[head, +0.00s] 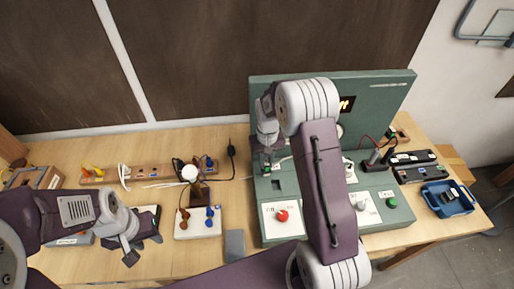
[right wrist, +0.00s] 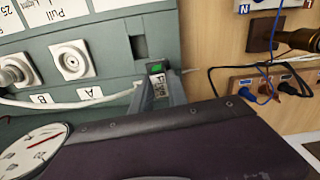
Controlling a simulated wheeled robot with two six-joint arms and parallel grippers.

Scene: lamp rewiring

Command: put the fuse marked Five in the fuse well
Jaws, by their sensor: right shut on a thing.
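My right gripper (right wrist: 162,92) is shut on a small fuse (right wrist: 158,84) with a green end and a pale label that appears to read Five. In the head view my right gripper (head: 266,171) is over the left part of the green panel box. A dark rectangular opening (right wrist: 138,47), which looks like the fuse well, lies just beyond the fuse in the right wrist view. It also shows in the head view (head: 277,185), just below the gripper. The fuse appears outside it. My left gripper (head: 143,250) is over the table's left part, with fingers apart and seemingly empty.
The green panel box (head: 262,198) carries a red knob (head: 282,215), a green button (head: 392,202) and a pale cable (right wrist: 70,103). A blue tray (head: 459,207) is at right.

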